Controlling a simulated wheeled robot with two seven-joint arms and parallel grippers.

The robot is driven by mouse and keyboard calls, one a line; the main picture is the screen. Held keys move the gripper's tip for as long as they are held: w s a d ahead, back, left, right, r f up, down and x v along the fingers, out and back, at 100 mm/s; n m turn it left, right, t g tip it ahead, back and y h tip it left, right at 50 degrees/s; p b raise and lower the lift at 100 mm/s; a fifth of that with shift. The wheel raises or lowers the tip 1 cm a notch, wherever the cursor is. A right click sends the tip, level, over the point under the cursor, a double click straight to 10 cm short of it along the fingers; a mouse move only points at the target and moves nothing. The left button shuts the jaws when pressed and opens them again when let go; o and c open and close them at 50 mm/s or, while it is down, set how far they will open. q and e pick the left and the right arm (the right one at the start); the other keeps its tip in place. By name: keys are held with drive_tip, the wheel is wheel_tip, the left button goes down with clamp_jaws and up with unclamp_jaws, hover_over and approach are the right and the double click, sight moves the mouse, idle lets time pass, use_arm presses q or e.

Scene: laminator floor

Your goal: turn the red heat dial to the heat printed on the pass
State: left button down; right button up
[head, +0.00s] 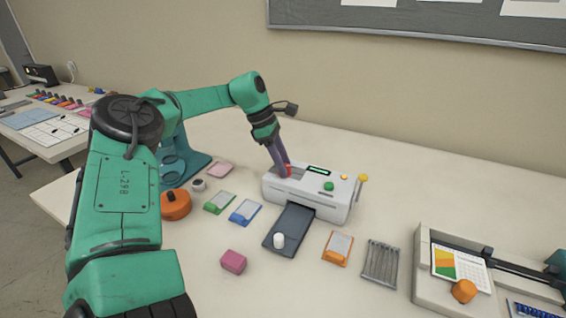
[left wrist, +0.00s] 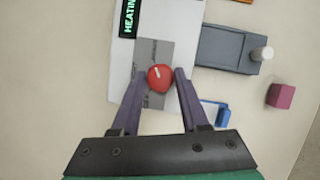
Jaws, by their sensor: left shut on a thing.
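A white laminator (head: 305,190) stands on the table with a red heat dial (head: 288,169) on its left part. My left gripper (head: 283,168) reaches down from above and is shut on the dial. In the left wrist view the round red dial (left wrist: 159,79) sits between the fingertips, and its short white mark points up and slightly left. The dark display (left wrist: 128,17) shows green letters, "HEATIN", cut off by the frame. Orange (head: 338,248), blue (head: 245,211) and green (head: 219,202) cards lie on the table; their print is too small to read. My right gripper is not in view.
A dark tray (head: 296,222) with a white cylinder (head: 279,241) extends from the laminator's front. A pink block (head: 233,261), an orange round container (head: 175,204) and several metal rods (head: 380,263) lie around. A paper trimmer (head: 425,270) stands at the right.

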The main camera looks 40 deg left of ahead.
use_arm(q)
drive_tip(key=shift+f, duration=0.1)
drive_tip(key=shift+c, duration=2.1)
unclamp_jaws()
drive_tip(key=p+v, duration=0.1)
drive_tip(key=v, duration=1.3)
drive_tip(key=shift+r, duration=0.35)
drive_tip(key=shift+f, duration=0.1)
